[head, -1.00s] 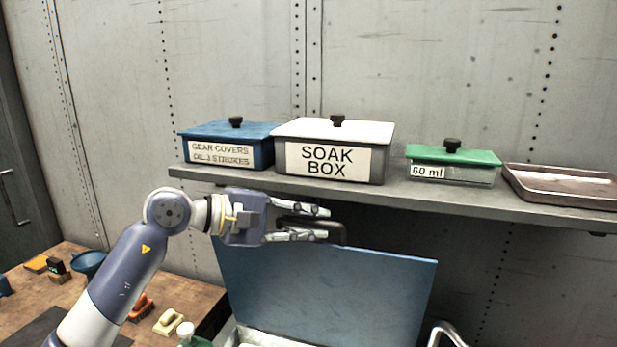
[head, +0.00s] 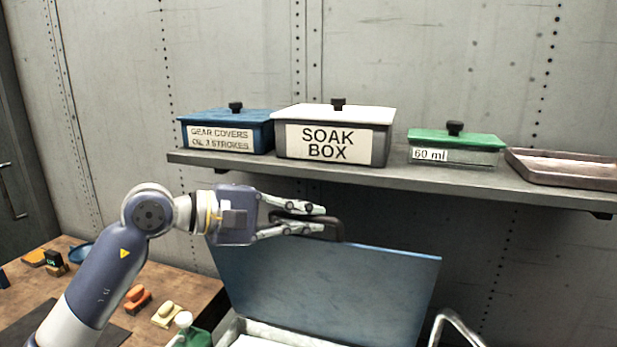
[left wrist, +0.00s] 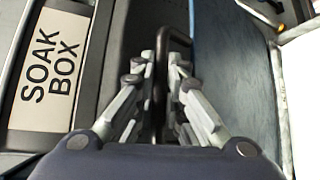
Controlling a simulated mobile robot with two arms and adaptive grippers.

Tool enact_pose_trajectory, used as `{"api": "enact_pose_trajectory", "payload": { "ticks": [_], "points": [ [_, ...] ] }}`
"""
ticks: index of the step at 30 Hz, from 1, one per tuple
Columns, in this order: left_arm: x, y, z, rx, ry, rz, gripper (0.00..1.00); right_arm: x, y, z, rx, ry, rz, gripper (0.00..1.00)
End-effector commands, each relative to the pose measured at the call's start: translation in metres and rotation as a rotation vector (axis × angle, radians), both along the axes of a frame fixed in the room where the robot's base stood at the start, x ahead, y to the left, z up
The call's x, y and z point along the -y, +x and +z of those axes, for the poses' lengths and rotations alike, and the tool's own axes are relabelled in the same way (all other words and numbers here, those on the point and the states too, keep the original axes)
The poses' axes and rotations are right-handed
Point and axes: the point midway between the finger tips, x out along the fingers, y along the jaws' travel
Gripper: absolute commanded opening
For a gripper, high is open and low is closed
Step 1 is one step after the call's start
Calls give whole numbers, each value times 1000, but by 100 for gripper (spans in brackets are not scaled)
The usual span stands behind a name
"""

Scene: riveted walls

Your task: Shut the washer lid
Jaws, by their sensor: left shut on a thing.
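The blue washer lid (head: 335,290) stands raised and open above the pale washer tub (head: 262,332), its edge toward the shelf. My left gripper (head: 318,219) is at the lid's top edge, shut on the dark lid handle (head: 328,226). In the left wrist view the handle (left wrist: 161,75) runs between the two fingers, with the blue lid (left wrist: 232,70) to the right. My right gripper is not in view.
Above the lid a shelf (head: 384,184) carries the soak box (head: 390,150), a blue box (head: 262,139), a green-lidded box (head: 485,157) and a tray (head: 570,184). A workbench (head: 180,292) with brushes and a green bottle (head: 196,338) lies at left. A metal pipe (head: 462,325) rises at right.

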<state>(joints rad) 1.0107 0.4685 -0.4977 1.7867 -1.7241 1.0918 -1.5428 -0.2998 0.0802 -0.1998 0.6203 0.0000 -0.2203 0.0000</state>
Motion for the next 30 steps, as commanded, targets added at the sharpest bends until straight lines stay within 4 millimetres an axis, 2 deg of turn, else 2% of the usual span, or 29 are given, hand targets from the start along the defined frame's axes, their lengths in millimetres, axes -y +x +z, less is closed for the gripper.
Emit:
{"api": "enact_pose_trajectory", "payload": {
  "ticks": [1,30],
  "points": [
    [-2,-3,-10,0,6,0,0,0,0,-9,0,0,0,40],
    [-24,-70,-33,89,-20,1,0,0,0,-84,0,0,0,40]
  ]
}}
